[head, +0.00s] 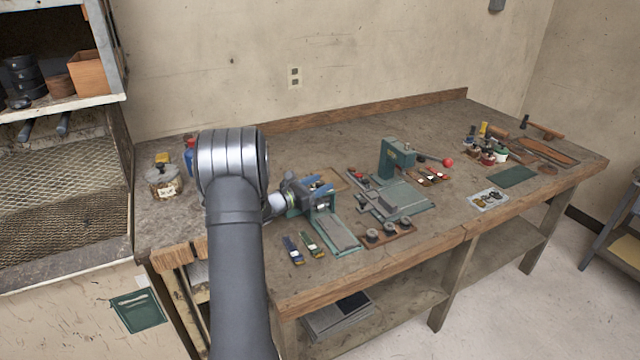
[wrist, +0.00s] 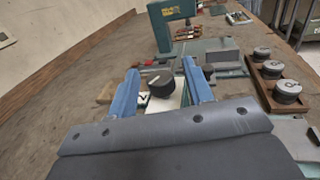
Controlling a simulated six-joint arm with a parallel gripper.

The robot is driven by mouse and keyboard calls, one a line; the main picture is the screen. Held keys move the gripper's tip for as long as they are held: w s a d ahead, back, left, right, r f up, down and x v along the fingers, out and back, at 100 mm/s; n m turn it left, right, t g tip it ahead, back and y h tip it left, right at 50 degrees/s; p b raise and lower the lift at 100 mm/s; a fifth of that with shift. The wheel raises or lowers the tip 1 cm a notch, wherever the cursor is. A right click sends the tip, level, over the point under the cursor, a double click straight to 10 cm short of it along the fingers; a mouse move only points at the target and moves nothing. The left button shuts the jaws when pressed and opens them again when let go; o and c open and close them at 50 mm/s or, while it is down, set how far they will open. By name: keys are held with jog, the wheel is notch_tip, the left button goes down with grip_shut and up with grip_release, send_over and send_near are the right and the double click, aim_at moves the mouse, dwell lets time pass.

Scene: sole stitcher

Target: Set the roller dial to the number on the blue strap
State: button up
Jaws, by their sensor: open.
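My gripper (head: 320,187) is open over the left part of the bench in the head view. In the wrist view its two blue fingers (wrist: 161,82) stand on either side of a dark round knob with a pale pointer mark, which looks like the roller dial (wrist: 160,86). I cannot tell whether the fingers touch it. A white plate with a dark mark, partly hidden, lies beside the knob. The blue strap (head: 292,250) lies flat near the bench's front edge in the head view, left of a green strap (head: 313,245). Its number is too small to read.
A green stitching machine (head: 396,158) with a red-knobbed lever stands right of my gripper. A wooden block with several round weights (head: 388,234) lies in front of it. A jar (head: 163,181) stands at the left. The bench's back middle is clear.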

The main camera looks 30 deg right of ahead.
jog(key=shift+w+d, duration=0.1)
jog(key=shift+d, duration=0.3)
jog(key=c, duration=1)
jog(key=shift+o, duration=0.2)
jog(key=shift+g, duration=0.3)
jog(key=m+g, duration=0.2)
jog(key=shift+w+g, duration=0.1)
jog(key=shift+g, duration=0.3)
jog(key=shift+m+g, duration=1.3)
jog(key=shift+g, duration=0.6)
